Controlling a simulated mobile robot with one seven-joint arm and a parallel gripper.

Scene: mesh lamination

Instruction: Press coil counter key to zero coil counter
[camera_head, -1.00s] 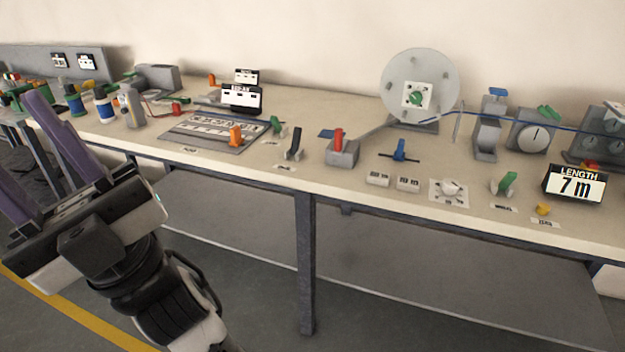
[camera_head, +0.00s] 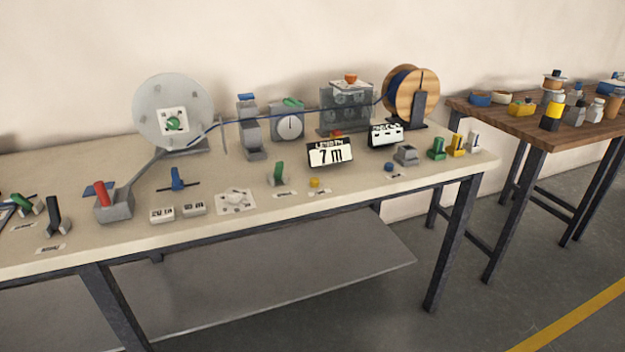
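A small yellow key (camera_head: 314,182) sits near the front edge of the bench, with a white label in front of it whose text is too small to read now. I take it for the coil counter key. The length display (camera_head: 330,152), a dark block reading "LENGTH 7 m", stands just behind it. My gripper is not in view, so its state is hidden.
A green-handled lever (camera_head: 279,173) stands left of the key and a blue button (camera_head: 388,167) lies to its right. A large grey disc (camera_head: 173,112) and a wooden spool (camera_head: 411,92) stand behind. Free floor (camera_head: 400,325) lies before the bench (camera_head: 130,235).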

